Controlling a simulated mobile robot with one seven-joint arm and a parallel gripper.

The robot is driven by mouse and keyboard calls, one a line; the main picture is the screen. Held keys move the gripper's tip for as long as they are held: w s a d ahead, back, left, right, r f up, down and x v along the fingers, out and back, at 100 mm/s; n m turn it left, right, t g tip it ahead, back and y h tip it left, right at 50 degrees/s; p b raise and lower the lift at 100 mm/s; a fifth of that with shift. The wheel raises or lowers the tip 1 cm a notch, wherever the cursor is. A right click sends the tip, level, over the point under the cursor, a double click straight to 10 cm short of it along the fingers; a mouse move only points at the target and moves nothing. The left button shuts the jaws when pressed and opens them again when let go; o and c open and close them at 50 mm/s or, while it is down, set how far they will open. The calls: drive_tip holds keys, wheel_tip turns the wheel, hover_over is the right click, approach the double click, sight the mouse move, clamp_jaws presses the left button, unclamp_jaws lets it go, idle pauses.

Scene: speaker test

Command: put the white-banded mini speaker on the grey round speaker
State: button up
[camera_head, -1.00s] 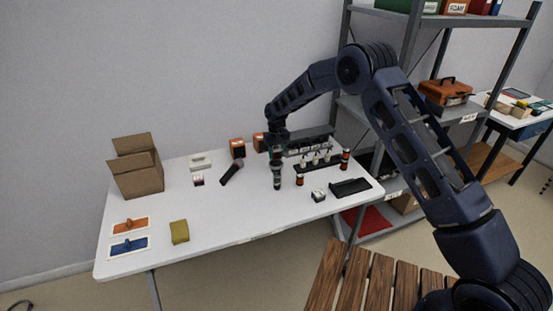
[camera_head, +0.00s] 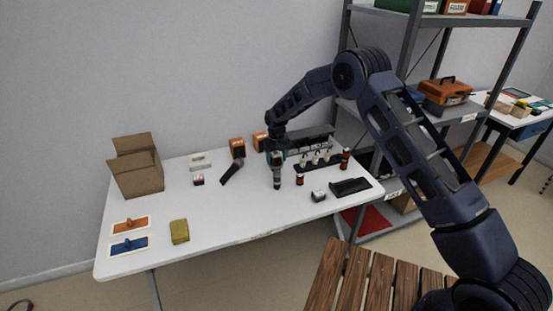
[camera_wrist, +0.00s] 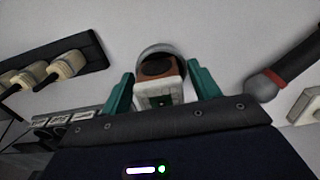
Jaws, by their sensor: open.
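My gripper (camera_wrist: 162,92) is open in the wrist view, its two teal fingers apart. Between them is a small block with a brown top and a white band, which I take for the white-banded mini speaker (camera_wrist: 158,98). A rounded grey body, likely the grey round speaker (camera_wrist: 160,49), shows behind and around it; I cannot tell whether the two touch. In the head view my gripper (camera_head: 277,158) points down at the middle of the table, over a narrow dark grey shape (camera_head: 277,182). The mini speaker cannot be made out there.
A dark microphone (camera_head: 232,171) lies left of my gripper; its red ring shows in the wrist view (camera_wrist: 268,76). A black rack (camera_wrist: 50,70) holds pale items. The table's front middle is clear.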

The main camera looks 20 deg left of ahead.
sight(277, 154)
wheel_tip(277, 154, up, 12)
drive_tip(key=shift+r, duration=0.1)
idle(0.5)
